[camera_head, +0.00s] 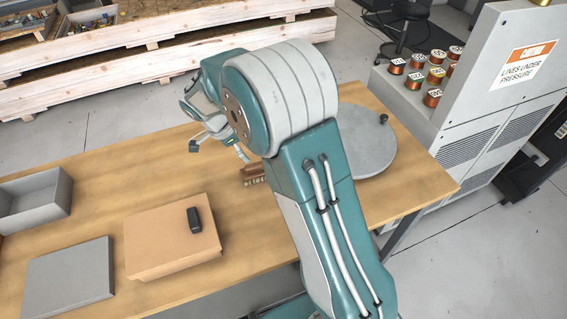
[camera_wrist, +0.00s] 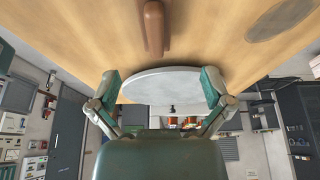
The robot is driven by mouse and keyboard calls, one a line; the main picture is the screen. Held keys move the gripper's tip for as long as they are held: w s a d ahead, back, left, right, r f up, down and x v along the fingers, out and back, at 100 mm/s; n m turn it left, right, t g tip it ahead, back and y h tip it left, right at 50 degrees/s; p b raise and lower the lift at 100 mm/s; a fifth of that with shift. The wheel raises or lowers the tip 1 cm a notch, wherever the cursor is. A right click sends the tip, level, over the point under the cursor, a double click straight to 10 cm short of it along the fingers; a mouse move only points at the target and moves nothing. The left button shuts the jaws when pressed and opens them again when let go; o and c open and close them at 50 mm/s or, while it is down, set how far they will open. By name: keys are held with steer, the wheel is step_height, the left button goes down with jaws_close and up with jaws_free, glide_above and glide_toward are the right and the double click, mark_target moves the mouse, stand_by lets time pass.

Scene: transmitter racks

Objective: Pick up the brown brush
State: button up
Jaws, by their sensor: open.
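The brown brush (camera_head: 252,170) lies on the wooden table, partly hidden behind my arm in the head view. In the wrist view the brush (camera_wrist: 153,28) shows at the top centre, its handle pointing down the picture. My gripper (camera_head: 218,143) is above the table, to the left of the brush in the head view. In the wrist view my gripper (camera_wrist: 163,88) is open, with its two fingers spread apart and nothing between them. The brush lies beyond the fingertips, apart from them.
A round grey lidded disc (camera_head: 368,142) lies on the table right of my arm. A cardboard box (camera_head: 160,228) with a black device (camera_head: 194,220), a grey flat box (camera_head: 68,278) and an open grey bin (camera_head: 32,210) stand at left. A cabinet (camera_head: 480,100) with copper spools stands beyond.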

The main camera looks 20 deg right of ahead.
steer(key=shift+w+d+f, duration=0.1)
steer(key=shift+f, duration=0.4)
steer(key=x, duration=0.4)
steer(key=shift+d+f, duration=0.25)
steer(key=shift+f, duration=0.1)
steer(key=shift+d+f, duration=0.25)
steer(key=x, duration=0.2)
steer(key=s+x, duration=0.1)
steer(key=x, duration=0.1)
steer(key=shift+d+f, duration=0.15)
steer(key=shift+f, duration=0.3)
steer(key=c, duration=1.2)
